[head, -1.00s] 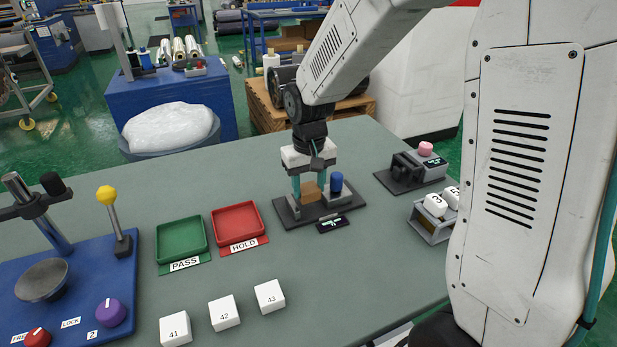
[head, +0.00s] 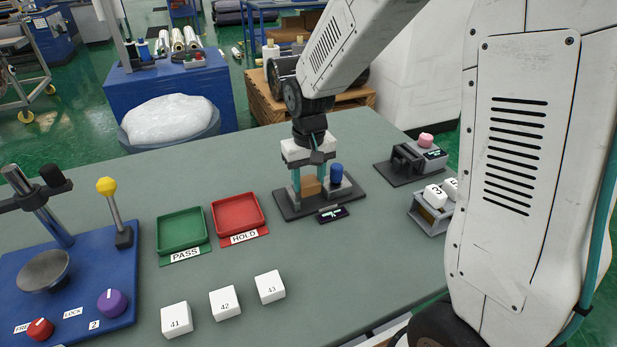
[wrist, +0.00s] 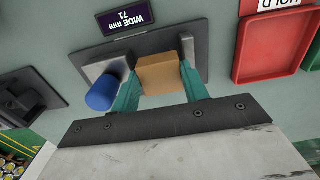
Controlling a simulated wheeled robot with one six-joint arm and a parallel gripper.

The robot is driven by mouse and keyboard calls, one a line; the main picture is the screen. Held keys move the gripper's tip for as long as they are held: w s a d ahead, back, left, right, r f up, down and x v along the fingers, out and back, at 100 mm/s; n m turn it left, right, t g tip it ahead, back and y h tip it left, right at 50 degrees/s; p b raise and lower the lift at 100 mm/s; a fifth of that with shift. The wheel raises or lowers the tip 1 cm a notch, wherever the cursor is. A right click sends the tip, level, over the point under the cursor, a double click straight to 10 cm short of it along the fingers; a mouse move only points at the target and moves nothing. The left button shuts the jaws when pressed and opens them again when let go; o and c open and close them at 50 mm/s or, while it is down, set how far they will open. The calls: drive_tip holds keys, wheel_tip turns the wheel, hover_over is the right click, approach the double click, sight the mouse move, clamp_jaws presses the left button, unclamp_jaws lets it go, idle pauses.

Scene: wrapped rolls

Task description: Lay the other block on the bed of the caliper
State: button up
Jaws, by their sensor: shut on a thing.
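My gripper (head: 311,188) points down over the caliper, its teal fingers shut on a tan block (head: 311,185). The tan block also shows between the fingers in the wrist view (wrist: 165,73). The caliper has a dark base plate (head: 287,207), a grey jaw and a blue knob (head: 336,172), which stands beside the block. The block is at the caliper's bed; whether it rests fully on the bed I cannot tell. The caliper's small display (wrist: 123,20) reads "WIDE mm 71" in the wrist view.
A green PASS tray (head: 181,250) and a red HOLD tray (head: 262,228) lie left of the caliper. White blocks 41 (head: 176,319), 42 (head: 225,303) and 43 (head: 270,287) stand in front. A dark device with a pink knob (head: 426,140) and a holder of numbered blocks (head: 430,222) are right.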

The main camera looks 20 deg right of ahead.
drive_tip(key=shift+f, duration=0.55)
drive_tip(key=o, duration=1.1)
drive_tip(key=shift+c, duration=0.2)
wheel_tip(320, 180, up, 8)
drive_tip(key=shift+f, duration=0.1)
